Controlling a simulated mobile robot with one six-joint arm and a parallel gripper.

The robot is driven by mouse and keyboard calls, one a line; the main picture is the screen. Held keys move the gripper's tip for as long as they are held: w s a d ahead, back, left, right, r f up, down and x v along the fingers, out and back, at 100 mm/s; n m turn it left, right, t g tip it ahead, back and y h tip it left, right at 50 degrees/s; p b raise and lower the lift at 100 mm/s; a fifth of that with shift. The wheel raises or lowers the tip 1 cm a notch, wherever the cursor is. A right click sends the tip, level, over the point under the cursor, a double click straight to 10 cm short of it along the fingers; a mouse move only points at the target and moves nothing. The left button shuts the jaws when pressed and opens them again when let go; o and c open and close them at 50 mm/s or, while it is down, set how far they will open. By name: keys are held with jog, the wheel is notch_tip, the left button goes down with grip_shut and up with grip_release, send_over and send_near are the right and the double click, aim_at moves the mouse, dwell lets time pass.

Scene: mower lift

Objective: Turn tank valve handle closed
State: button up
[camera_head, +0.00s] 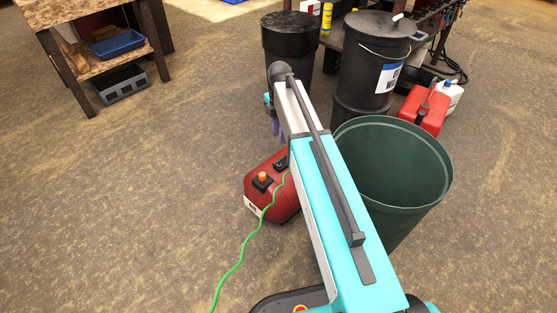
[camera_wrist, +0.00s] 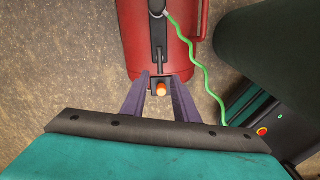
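The red tank (camera_head: 279,207) lies on the floor just left of my arm in the head view. Its orange valve handle (camera_head: 262,176) sits on a dark fitting on top. In the wrist view the tank (camera_wrist: 142,50) fills the top centre and the orange handle (camera_wrist: 161,90) shows at the middle. My gripper (camera_wrist: 159,80) has its two purple fingers apart, one on each side of the handle in that view, with gaps beside it. It holds nothing. In the head view, the purple fingers (camera_head: 275,128) are partly hidden behind my arm and appear above the tank.
A green hose (camera_head: 239,265) runs from the tank along the floor. A green bin (camera_head: 405,185) stands close on the right. Dark drums (camera_head: 289,50) and a red can (camera_head: 427,108) stand behind. The floor at left is clear up to a wooden bench (camera_head: 120,66).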

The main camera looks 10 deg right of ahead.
aim_at(279, 162)
notch_tip(279, 162, down, 14)
jog(key=b, duration=0.4)
dwell(0.6)
